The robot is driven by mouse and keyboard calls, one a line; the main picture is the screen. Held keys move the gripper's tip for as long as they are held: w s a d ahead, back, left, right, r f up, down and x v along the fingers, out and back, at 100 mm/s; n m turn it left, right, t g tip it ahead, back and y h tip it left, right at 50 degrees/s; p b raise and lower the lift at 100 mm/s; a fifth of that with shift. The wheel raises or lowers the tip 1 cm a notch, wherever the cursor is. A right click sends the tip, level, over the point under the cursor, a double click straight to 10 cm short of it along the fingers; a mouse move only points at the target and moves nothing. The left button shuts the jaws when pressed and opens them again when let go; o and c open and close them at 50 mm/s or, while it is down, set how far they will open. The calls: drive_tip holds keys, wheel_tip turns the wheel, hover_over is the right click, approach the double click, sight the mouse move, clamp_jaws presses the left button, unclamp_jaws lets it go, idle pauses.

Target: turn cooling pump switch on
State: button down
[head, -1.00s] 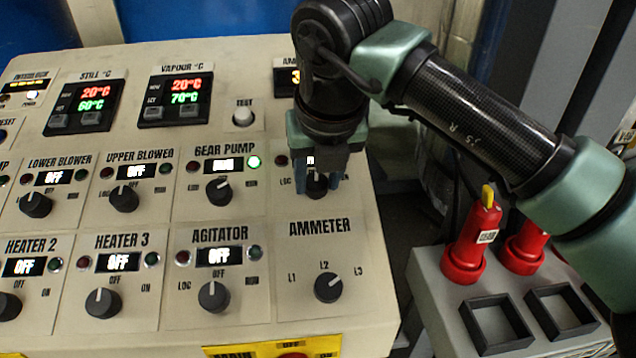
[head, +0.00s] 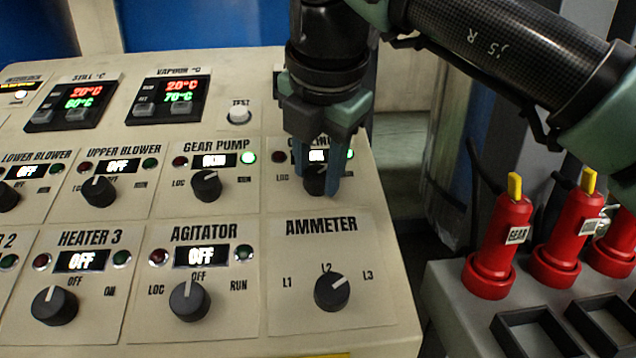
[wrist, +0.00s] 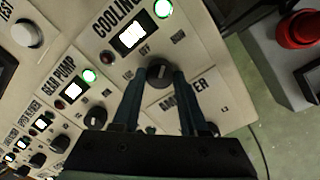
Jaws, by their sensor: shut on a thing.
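The cooling pump panel is at the upper right of the sloped console; its label is partly hidden by my gripper in the head view. My gripper (head: 330,185) is over its black knob, with the blue-grey fingers on either side of the knob. The knob (wrist: 159,74) shows between the fingers in the wrist view. My gripper is shut on it. The small cooling pump display (wrist: 131,36) is lit, and the green lamp (wrist: 163,9) beside it glows; part of the green lamp also shows in the head view (head: 350,153).
The gear pump knob (head: 206,186) is to the left, with its green lamp lit. The ammeter knob (head: 332,291) is below. A white test button (head: 239,114) is close by. Red plugs (head: 497,245) with yellow tips stand on a grey box at the right.

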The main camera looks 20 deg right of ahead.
drive_tip(key=shift+m+b, duration=0.35)
drive_tip(key=shift+m, duration=0.15)
drive_tip(key=shift+r, duration=0.1)
drive_tip(key=shift+c, duration=2.2)
unclamp_jaws()
